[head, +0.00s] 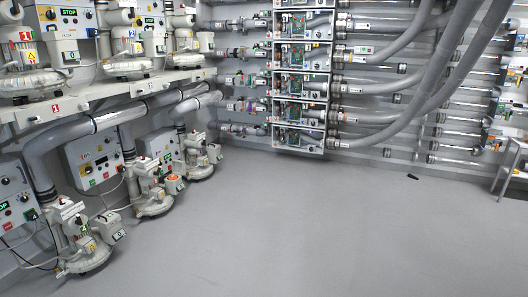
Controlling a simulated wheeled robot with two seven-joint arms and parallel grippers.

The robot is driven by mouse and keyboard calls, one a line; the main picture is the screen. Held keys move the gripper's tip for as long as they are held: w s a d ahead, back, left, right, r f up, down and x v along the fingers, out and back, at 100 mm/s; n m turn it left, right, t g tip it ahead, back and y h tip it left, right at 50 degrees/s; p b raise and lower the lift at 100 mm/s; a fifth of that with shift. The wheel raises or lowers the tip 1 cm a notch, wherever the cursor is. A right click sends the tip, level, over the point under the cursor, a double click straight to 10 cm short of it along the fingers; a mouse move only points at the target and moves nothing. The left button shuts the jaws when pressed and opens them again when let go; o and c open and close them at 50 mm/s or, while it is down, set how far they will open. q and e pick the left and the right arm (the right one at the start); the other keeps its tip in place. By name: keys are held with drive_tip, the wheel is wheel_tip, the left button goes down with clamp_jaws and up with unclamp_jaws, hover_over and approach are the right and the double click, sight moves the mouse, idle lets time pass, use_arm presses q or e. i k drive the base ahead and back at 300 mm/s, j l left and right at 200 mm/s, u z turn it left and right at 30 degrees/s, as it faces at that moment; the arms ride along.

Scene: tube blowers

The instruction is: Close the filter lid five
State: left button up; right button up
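Neither of my grippers is in the picture. A column of several grey boxes (303,84) hangs on the back wall, with their fronts showing green and dark parts inside. The lowest box (298,139) sits just above the floor. Blower units (152,188) with pipes stand at the left. I cannot make out a filter lid marked five, nor whether it is open or shut; the labels on the boxes are too small to read.
The grey floor (270,225) is wide and clear in the middle and right. Thick grey hoses (440,75) hang at the upper right. A shelf (100,92) carries more blowers at the left. A table or stand (512,165) is at the right edge.

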sight(178, 167)
drive_tip(key=i, duration=4.75)
drive_tip(key=i+l+u, duration=0.1)
drive_tip(key=i+u, duration=0.25)
drive_tip(key=i+l+u, duration=0.25)
drive_tip(key=i+u, duration=0.15)
drive_tip(key=i+l+u, duration=0.8)
drive_tip(key=u, duration=0.25)
drive_tip(key=i+l+u, duration=0.1)
drive_tip(key=l+u, duration=0.25)
drive_tip(key=i+l+u, duration=0.1)
drive_tip(key=l+u, duration=0.25)
drive_tip(key=l, duration=0.15)
drive_tip(key=l+u, duration=0.65)
drive_tip(key=l, duration=0.2)
